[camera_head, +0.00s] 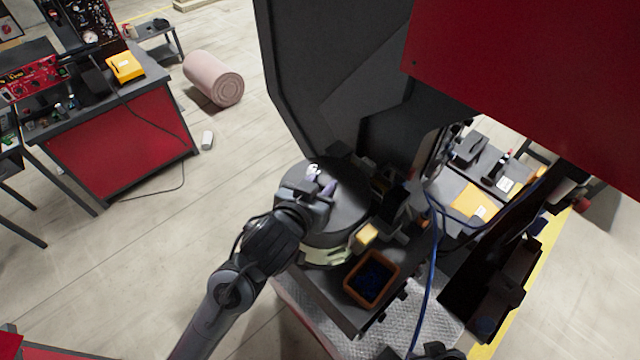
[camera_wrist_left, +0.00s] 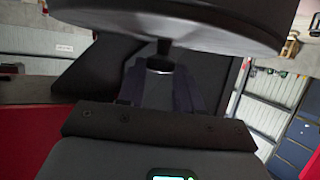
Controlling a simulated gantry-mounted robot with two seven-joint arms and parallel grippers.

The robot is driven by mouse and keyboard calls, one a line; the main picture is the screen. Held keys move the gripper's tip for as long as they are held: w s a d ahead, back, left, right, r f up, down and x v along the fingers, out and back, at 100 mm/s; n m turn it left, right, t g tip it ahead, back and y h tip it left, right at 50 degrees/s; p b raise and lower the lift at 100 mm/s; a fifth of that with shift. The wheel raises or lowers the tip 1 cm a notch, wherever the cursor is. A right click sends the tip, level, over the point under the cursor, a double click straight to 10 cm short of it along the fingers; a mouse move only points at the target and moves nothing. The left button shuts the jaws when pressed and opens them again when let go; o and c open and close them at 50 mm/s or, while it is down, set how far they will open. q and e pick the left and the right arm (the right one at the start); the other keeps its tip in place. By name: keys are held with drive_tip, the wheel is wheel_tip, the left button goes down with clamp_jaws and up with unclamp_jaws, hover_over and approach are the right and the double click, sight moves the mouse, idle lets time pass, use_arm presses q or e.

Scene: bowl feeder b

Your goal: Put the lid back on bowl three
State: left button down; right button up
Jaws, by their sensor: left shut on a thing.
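A round dark grey lid (camera_head: 345,222) is over a pale cream-green bowl feeder (camera_head: 325,257) in the middle of the head view. My left gripper (camera_head: 318,182) is at the top of the lid, on its left side. The left wrist view shows the lid (camera_wrist_left: 180,18) as a broad dark disc across the top. Its short knob (camera_wrist_left: 164,50) is between the two fingers of my left gripper (camera_wrist_left: 161,72), which is shut on it. The lid hides the bowl's opening, and I cannot tell whether it rests on the rim.
An orange-brown bin with dark blue contents (camera_head: 371,278) stands just in front of the bowl. A tall dark panel (camera_head: 310,80) rises behind it. Blue cables (camera_head: 432,265) hang at the right. Open floor lies to the left.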

use_arm(q)
drive_tip(key=shift+f, duration=0.1)
drive_tip(key=c, duration=0.8)
unclamp_jaws()
drive_tip(key=shift+o, duration=0.2)
drive_tip(key=shift+s+r, duration=0.15)
drive_tip(key=shift+r, duration=0.05)
drive_tip(key=v, duration=1.2)
drive_tip(key=s+a+f+n+g+y, duration=0.1)
drive_tip(key=s+a+f+g, duration=0.2)
drive_tip(key=f, duration=0.6)
drive_tip(key=s+a+f+g+y, duration=0.2)
drive_tip(key=s+a+f+g, duration=0.1)
drive_tip(key=s+a+f, duration=0.5)
drive_tip(key=s+a+f+n+g+y, duration=0.1)
drive_tip(key=s+a+f, duration=0.4)
drive_tip(key=f, duration=0.5)
drive_tip(key=shift+s+a+n+g+y, duration=0.35)
drive_tip(key=shift+s+g+y, duration=0.25)
drive_tip(key=shift+s+g, duration=0.3)
